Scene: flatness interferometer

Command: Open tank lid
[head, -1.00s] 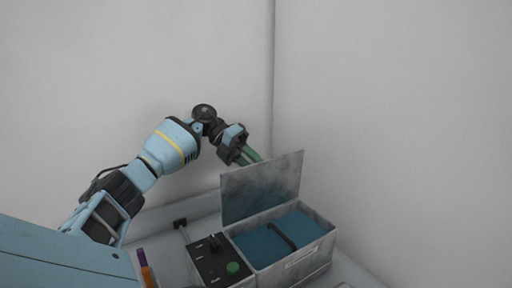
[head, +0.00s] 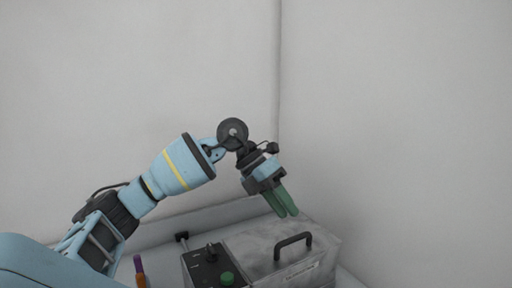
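The tank (head: 306,275) is a grey box at the bottom of the head view, partly cut off by the lower edge. Its mottled grey lid (head: 250,243) lies flat over the top, so the inside is hidden. A black handle (head: 293,246) stands up from the lid. My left gripper (head: 286,214) is above the lid's far side, with green fingers pointing down. The fingers are side by side with no clear gap and nothing seen between them. They look apart from the handle. My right gripper is not in view.
A black control panel (head: 205,264) with a green button (head: 227,278) and a dark knob (head: 210,250) adjoins the tank's left side. A purple and orange stick (head: 139,270) stands farther left. Pale walls meet in a corner close behind the tank.

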